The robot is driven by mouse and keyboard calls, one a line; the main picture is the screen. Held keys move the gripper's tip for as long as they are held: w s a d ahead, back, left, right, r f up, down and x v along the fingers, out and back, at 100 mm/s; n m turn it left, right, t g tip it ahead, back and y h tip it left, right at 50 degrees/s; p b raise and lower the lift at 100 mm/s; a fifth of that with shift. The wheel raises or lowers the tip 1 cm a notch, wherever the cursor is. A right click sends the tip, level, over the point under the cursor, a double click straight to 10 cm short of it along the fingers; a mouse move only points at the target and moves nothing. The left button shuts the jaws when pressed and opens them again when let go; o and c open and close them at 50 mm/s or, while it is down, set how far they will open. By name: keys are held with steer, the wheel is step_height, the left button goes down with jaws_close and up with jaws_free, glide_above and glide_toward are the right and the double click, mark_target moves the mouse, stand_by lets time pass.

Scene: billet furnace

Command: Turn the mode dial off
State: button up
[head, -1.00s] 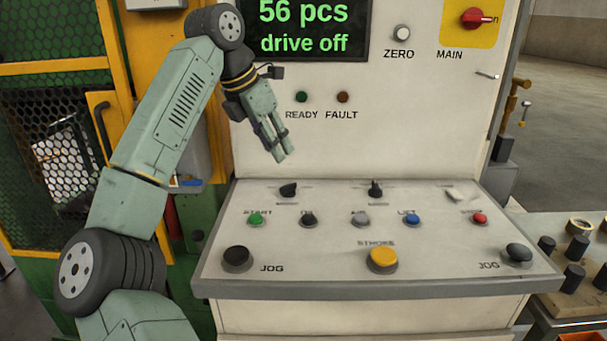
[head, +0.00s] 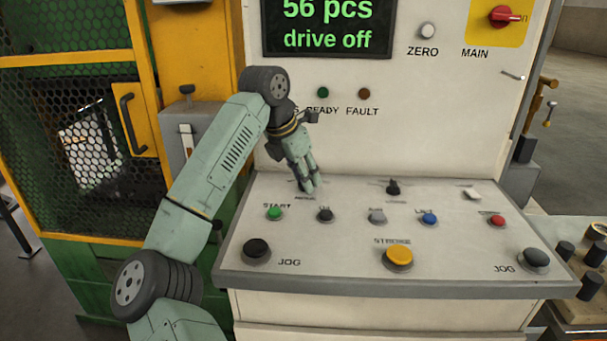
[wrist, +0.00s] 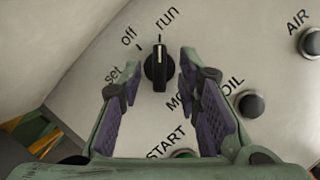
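The mode dial (wrist: 157,69) is a black knob with a white line, on the pale sloping panel. In the wrist view its line points at the run mark; the off mark is just left of that and set is further left. My gripper (wrist: 158,72) is open, with one finger to each side of the dial and a gap visible on both sides. In the head view my gripper (head: 310,183) points down at the panel's upper left and mostly hides the dial.
Close by on the panel (head: 340,257) are a green START button (head: 274,213) and a black button (head: 325,214). A second black knob (head: 393,188) stands to the right. The display (head: 330,27) reads "56 pcs, drive off".

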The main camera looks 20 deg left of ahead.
steer(key=shift+c, duration=0.3)
jaws_close()
steer(key=shift+f+n+b, duration=0.1)
steer(key=shift+n+b, duration=0.2)
steer(key=shift+b, duration=0.05)
steer(key=n+b, duration=0.1)
steer(key=n+y+b, duration=0.1)
steer(key=n+b, duration=0.1)
steer(key=shift+s+d+t+y, duration=0.1)
steer(key=shift+d+t+y, duration=0.1)
steer(key=shift+t+y, duration=0.1)
steer(key=shift+d+n+y+b, duration=0.1)
steer(key=shift+n+y+b, duration=0.35)
steer(key=shift+n+b, duration=0.6)
steer(key=shift+d+n+y+b, duration=0.1)
steer(key=shift+n+y+b, duration=0.4)
steer(key=shift+n, duration=0.95)
steer(key=shift+o, duration=0.3)
jaws_free()
